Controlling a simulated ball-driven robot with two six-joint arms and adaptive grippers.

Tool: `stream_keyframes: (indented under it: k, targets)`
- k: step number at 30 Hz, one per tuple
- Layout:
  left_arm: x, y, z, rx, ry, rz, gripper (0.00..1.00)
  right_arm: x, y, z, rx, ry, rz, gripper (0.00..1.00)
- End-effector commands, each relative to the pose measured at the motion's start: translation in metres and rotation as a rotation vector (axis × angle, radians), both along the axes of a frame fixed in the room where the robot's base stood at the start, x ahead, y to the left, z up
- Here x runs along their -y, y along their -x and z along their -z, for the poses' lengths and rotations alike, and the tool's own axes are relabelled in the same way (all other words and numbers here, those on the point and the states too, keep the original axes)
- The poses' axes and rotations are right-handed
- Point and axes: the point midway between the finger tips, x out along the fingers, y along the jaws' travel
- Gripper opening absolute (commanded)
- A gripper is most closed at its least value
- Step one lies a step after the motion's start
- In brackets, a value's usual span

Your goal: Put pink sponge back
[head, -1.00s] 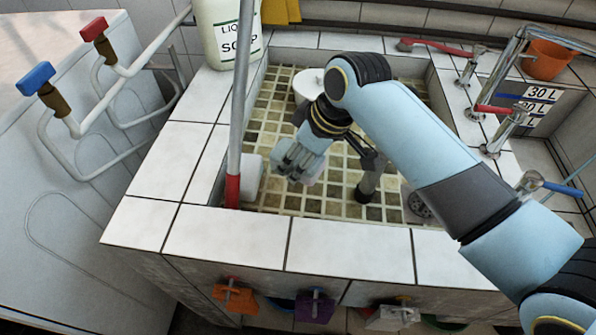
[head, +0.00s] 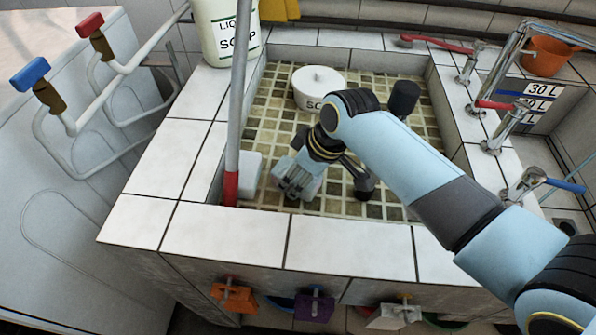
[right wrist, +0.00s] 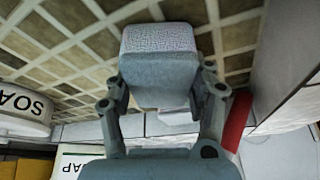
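No clearly pink sponge shows. In the right wrist view a pale grey, rough-textured block (right wrist: 158,55) sits between the two fingers of my right gripper (right wrist: 165,85), which look closed against its sides. Its colour reads grey, not pink. In the head view my right gripper (head: 297,188) is low inside the sink, pointing down; its fingers mostly hide what is between them. A white block (head: 250,178) lies to its left, close to the sink's left wall. My left gripper is in neither view.
A pole with a red end (head: 231,187) stands left of the gripper. A round white soap container (head: 320,84) is at the back of the tiled sink (head: 350,245). Orange (head: 233,297), purple (head: 315,304) and white (head: 393,317) pieces hang on the front.

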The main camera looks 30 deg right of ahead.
Motion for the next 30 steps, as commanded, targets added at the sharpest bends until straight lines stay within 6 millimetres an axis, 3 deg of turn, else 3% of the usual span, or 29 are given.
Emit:
stream_keyframes:
  k: [1,5,16,30]
  targets:
    - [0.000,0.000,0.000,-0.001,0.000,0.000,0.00,0.000,0.000,-0.001,0.001,-0.001,0.000,0.61]
    - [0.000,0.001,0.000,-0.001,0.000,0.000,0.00,0.000,0.000,-0.001,0.001,-0.001,0.000,0.77]
    - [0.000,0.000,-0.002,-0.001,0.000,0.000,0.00,0.000,0.000,-0.009,0.002,-0.001,0.000,0.77]
    - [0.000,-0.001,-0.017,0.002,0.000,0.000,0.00,0.020,0.032,-0.099,0.003,0.001,0.000,0.77]
